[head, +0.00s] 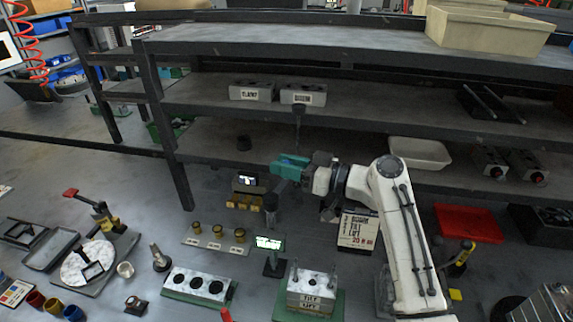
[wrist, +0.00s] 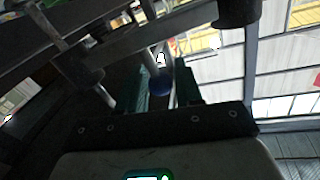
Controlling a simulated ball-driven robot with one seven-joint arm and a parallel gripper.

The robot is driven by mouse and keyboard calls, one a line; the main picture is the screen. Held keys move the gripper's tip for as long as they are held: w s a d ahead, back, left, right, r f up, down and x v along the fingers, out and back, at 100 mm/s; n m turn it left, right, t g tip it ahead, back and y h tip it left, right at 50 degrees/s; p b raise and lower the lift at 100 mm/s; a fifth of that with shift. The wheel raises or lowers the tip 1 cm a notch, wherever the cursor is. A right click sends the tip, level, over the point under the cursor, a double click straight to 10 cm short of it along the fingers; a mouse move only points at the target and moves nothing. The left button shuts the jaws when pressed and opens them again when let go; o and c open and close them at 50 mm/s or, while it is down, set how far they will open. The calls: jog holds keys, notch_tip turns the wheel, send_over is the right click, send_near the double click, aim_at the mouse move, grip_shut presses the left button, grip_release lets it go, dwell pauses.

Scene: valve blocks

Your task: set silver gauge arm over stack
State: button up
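My gripper (head: 290,166), with teal fingers, is in front of the shelves, well above the floor. A dark upright rod (head: 298,122) with a wider head shows just above it. In the wrist view, a pale rod with a dark blue ball end (wrist: 161,86) sits between the teal fingers; a narrow gap seems to show beside it. I cannot tell whether this is the silver gauge arm. A silver block stack (head: 311,285) with labels stands on a green plate (head: 339,306) at the lower middle. A small lit display (head: 269,243) on a dark stand is just behind it.
A block with dark holes (head: 196,284) and a plate with several brass pieces (head: 216,240) lie left of the stack. A sign (head: 357,231) stands below my arm. A red tray (head: 468,223) is at the right. A shelf edge is close behind my gripper.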

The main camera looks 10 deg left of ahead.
grip_shut()
